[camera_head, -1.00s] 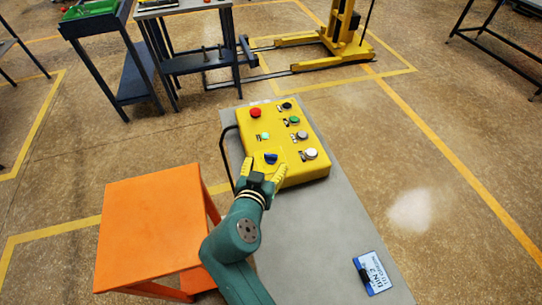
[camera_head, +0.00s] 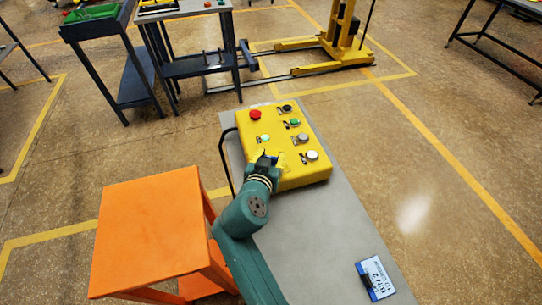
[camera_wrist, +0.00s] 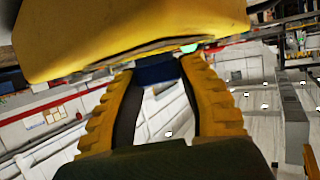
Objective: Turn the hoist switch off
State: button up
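The yellow control box (camera_head: 308,176) lies on the grey table top. Its face has a red button, green and grey buttons and a blue knob; the labels are too small to read, so I cannot confirm which is the hoist switch. My gripper (camera_head: 267,156) is at the box's near left corner, over the blue knob and largely hiding it. In the wrist view, the blue knob (camera_wrist: 156,73) sits between my yellow ridged fingertips, which appear to touch both its sides. The underside view of the box (camera_wrist: 120,30) fills the top.
The grey table (camera_head: 325,235) carries a bin label sign (camera_head: 375,279) at its near end. An orange stand (camera_head: 150,230) is left of my arm. A black cable (camera_head: 223,160) loops from the box's left side. A yellow lift (camera_head: 345,45) stands behind.

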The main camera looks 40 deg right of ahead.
jog(key=shift+p, duration=0.35)
jog(key=n+t+y+p, duration=0.1)
jog(key=p, duration=0.2)
jog(key=r+n+t+y+p, duration=0.1)
jog(key=n+t+p, duration=0.1)
jog(key=p, duration=0.1)
jog(key=shift+s+y+p, duration=0.15)
jog(key=shift+y+p, duration=0.2)
jog(key=shift+y, duration=0.05)
jog(key=n+t+y+p, duration=0.1)
jog(key=n+p, duration=0.1)
jog(key=p, duration=0.1)
jog(key=shift+d+y+p, duration=0.1)
jog(key=shift+y+p, duration=0.2)
jog(key=shift+f+n+t+y+p, duration=0.2)
jog(key=shift+n+t+y+p, duration=0.2)
jog(key=shift+n+y+p, duration=0.45)
jog(key=shift+f+n+t+y, duration=0.35)
jog(key=shift+n+t+y, duration=0.05)
jog(key=shift+n+y, duration=0.15)
jog(key=n+y+b, duration=0.2)
jog(key=b, duration=0.1)
jog(key=shift+f+t+b, duration=0.3)
jog(key=shift+f, duration=0.1)
jog(key=n+y+b, duration=0.2)
jog(key=b, duration=0.1)
jog(key=shift+r+y+b, duration=0.15)
jog(key=shift+y+b, duration=0.15)
jog(key=shift+y, duration=0.1)
